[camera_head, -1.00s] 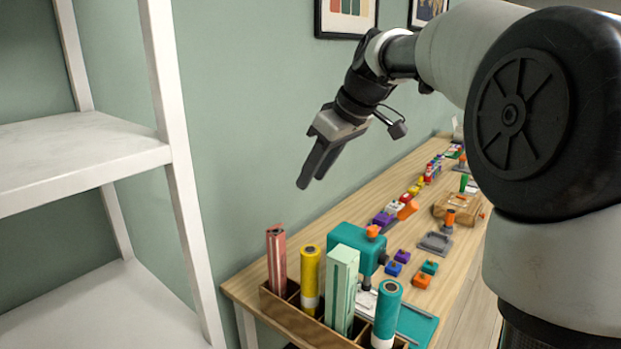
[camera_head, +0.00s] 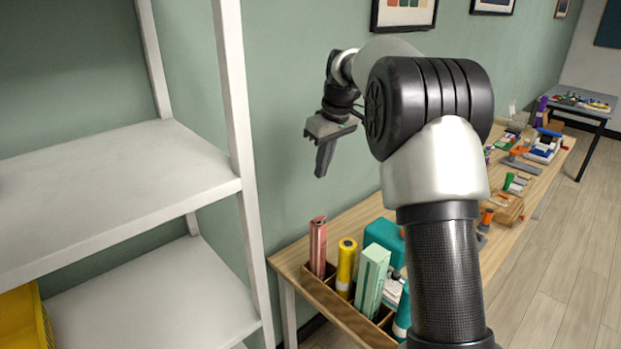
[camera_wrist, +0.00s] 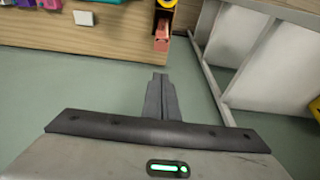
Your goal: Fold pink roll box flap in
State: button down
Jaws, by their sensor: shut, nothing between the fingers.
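The pink roll box (camera_head: 318,246) stands upright in the left-hand compartment of a wooden holder (camera_head: 343,310) at the near end of the workbench. Its top end shows, but I cannot tell how the flap lies. In the wrist view the pink roll box (camera_wrist: 162,33) is near the top, beside the bench's end. My gripper (camera_head: 321,172) is shut and empty. It hangs in the air above the pink box, near the wall, clearly apart from it. In the wrist view my gripper's fingers (camera_wrist: 160,80) lie together below the box.
A yellow roll (camera_head: 346,266), a pale green box (camera_head: 372,280) and a partly hidden teal roll (camera_head: 402,318) share the holder. A teal device (camera_head: 383,236) stands behind. White shelving (camera_head: 130,175) rises at the left, close to the bench's end. The air above the holder is free.

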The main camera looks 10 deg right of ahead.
jog(key=x, duration=0.8)
jog(key=shift+f, duration=0.35)
jog(key=f, duration=0.1)
jog(key=s+d+f, duration=0.1)
jog(key=f, duration=0.1)
jog(key=shift+s+p, duration=0.15)
jog(key=shift+p, duration=0.2)
jog(key=shift+s+d+f, duration=0.1)
jog(key=shift+s+f, duration=0.05)
jog(key=shift+f, duration=0.35)
jog(key=shift+s+d+f+b, duration=0.1)
jog(key=shift+f+b, duration=0.2)
jog(key=shift+b, duration=0.75)
jog(key=shift+r+t, duration=0.15)
jog(key=shift+t, duration=0.15)
jog(key=shift+s+y+b, duration=0.1)
jog(key=shift+y+b, duration=0.2)
jog(key=shift+b, duration=0.25)
